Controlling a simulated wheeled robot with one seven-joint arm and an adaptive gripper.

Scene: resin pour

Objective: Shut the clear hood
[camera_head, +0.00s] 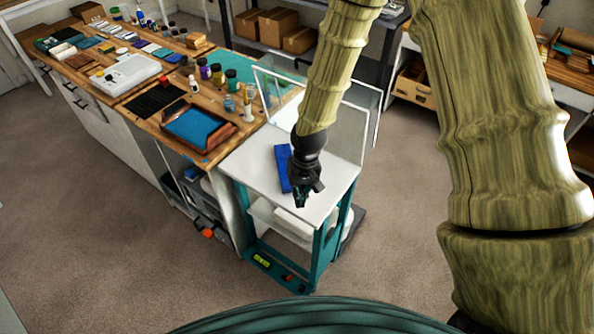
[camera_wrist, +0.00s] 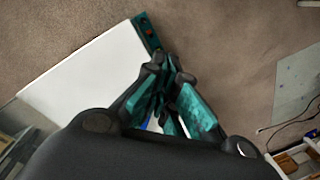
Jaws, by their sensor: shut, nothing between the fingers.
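The clear hood (camera_head: 352,125) stands raised at the back of a small teal stand (camera_head: 318,250) with a white top (camera_head: 253,168). Its transparent panels are tipped up, and the arm hides part of it. A blue block (camera_head: 283,165) lies on the white top, partly behind my gripper. My gripper (camera_head: 302,198) is over the front part of the white top, apart from the hood. In the wrist view my gripper (camera_wrist: 165,75) is closed with nothing held, and the white top (camera_wrist: 85,80) shows to its left. A bit of blue shows behind the fingers.
A wooden workbench (camera_head: 150,125) with bottles, a blue-lined tray (camera_head: 200,130) and a white device (camera_head: 128,75) adjoins the stand on the left. Shelves with cardboard boxes (camera_head: 277,27) stand at the back. Carpet (camera_head: 120,240) is open in front and to the right.

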